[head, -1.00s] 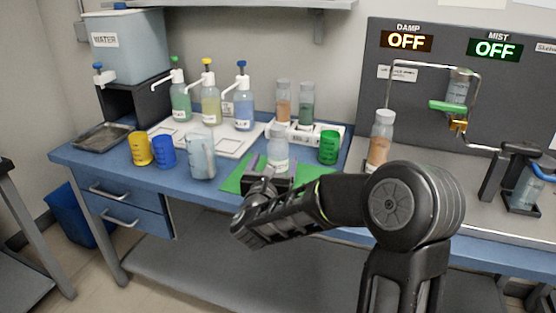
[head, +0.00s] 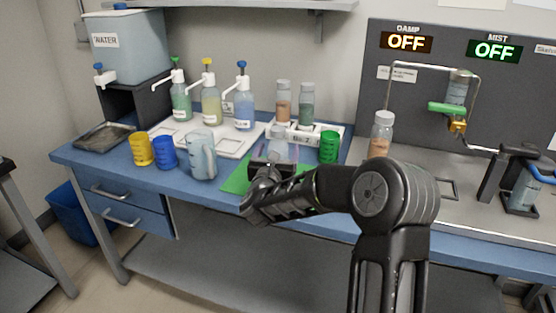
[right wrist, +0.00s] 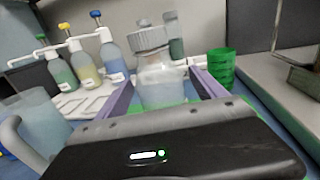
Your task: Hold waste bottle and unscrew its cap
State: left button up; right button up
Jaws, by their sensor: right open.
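The waste bottle is clear with a ribbed, greyish cap and pale contents (right wrist: 162,88). In the right wrist view it stands between the two purple fingers of my right gripper (right wrist: 164,92), which are apart on either side of it. The cap is on the bottle and sits above the fingers. In the head view my right gripper (head: 274,163) is over the green mat (head: 236,181), and the bottle shows only faintly behind it. Whether a finger touches the bottle I cannot tell. My left gripper is not in view.
A green cup (head: 328,148) stands right of the bottle, and a rack (head: 318,136) with two bottles behind it. A clear jug (head: 201,158), a blue cup (head: 164,153) and a yellow cup (head: 141,150) stand left. Pump bottles (head: 211,106) stand behind.

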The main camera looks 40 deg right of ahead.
aim_at(278, 128)
dwell(0.5)
grip_shut()
notch_tip(278, 128, up, 10)
jog(key=shift+r, duration=0.1)
dwell(1.1)
dwell(0.4)
jog(key=c, duration=0.6)
grip_release()
jog(key=shift+c, duration=0.2)
grip_shut()
